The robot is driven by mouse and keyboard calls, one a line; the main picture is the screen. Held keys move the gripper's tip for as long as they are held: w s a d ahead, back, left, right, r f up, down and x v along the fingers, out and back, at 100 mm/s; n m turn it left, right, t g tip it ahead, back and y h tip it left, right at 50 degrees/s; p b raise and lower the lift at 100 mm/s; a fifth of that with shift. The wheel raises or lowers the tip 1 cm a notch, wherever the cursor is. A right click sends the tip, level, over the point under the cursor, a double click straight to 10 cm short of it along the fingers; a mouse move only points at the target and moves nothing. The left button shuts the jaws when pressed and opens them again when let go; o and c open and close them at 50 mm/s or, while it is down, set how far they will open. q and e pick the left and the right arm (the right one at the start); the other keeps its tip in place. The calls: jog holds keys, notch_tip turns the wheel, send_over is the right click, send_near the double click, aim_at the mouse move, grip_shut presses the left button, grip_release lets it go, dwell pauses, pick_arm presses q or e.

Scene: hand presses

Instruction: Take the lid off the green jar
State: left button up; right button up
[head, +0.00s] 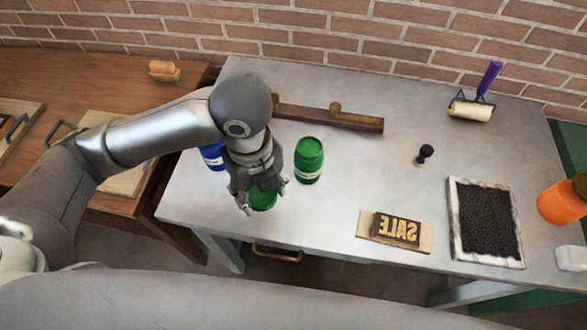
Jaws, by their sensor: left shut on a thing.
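A green jar (309,162) with a pale label stands upright on the grey table, right of my left gripper. My left gripper (254,203) points down near the table's front left part. It is shut on a round green piece (263,201), which shows between its fingers. The fingers cover much of this piece, so I cannot tell whether it is a lid or a whole jar. I also cannot tell whether the standing green jar has its lid on. My right gripper is out of view.
A blue jar (212,155) stands partly hidden behind my left wrist. A wooden rail (340,119) lies at the back. A SALE stamp block (396,230), a black ink tray (486,224), a small black-handled stamp (424,155), a roller (472,108) and an orange jar (560,203) are to the right.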

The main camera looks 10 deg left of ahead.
pick_arm(q)
jog(key=shift+s+a, duration=0.2)
jog(key=w+f, duration=0.3)
jog(key=w, duration=0.1)
jog(key=w+a+f+p, duration=0.1)
jog(key=w+f, duration=0.2)
jog(key=w, duration=0.1)
jog(key=w+a+f, duration=0.1)
jog(key=w+f, duration=0.2)
jog(key=w, duration=0.2)
jog(key=shift+p, duration=0.35)
jog(key=shift+w+a+f, duration=0.15)
jog(key=shift+w+f, duration=0.15)
jog(key=shift+f, duration=0.2)
notch_tip(320, 180, down, 2)
jog(key=shift+f+p, duration=0.1)
jog(key=shift+p, duration=0.7)
jog(key=shift+f, duration=0.3)
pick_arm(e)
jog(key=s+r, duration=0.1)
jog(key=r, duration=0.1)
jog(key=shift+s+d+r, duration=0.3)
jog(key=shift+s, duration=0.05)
pick_arm(q)
jog(key=shift+f, duration=0.1)
